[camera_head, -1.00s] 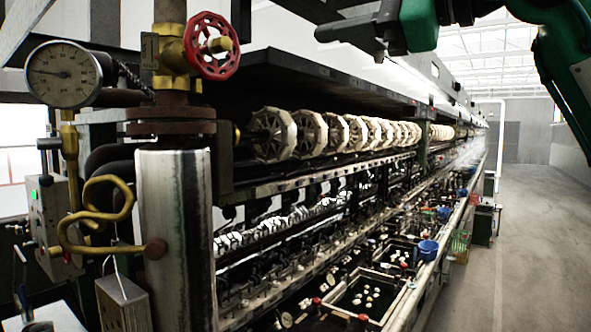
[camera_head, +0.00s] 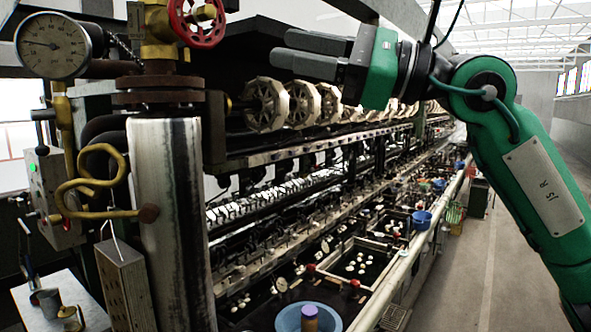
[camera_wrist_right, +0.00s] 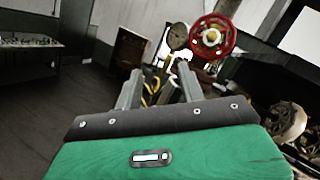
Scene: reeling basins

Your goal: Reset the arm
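My right arm comes in from the right in the head view, green with dark joints. Its gripper (camera_head: 278,50) points left, in front of the row of pale reels and near the red valve wheel (camera_head: 197,18). In the right wrist view the two grey fingers (camera_wrist_right: 158,70) stand apart with nothing between them, so the gripper is open and empty. Beyond them the red valve wheel (camera_wrist_right: 213,36) and the pressure gauge (camera_wrist_right: 178,37) show. My left gripper is not in view.
A steel pipe column (camera_head: 168,220) with the gauge (camera_head: 55,45) stands at the left. The reeling machine with reels (camera_head: 265,105) and basins (camera_head: 358,262) runs into the distance. A blue bowl (camera_head: 290,318) is at the bottom.

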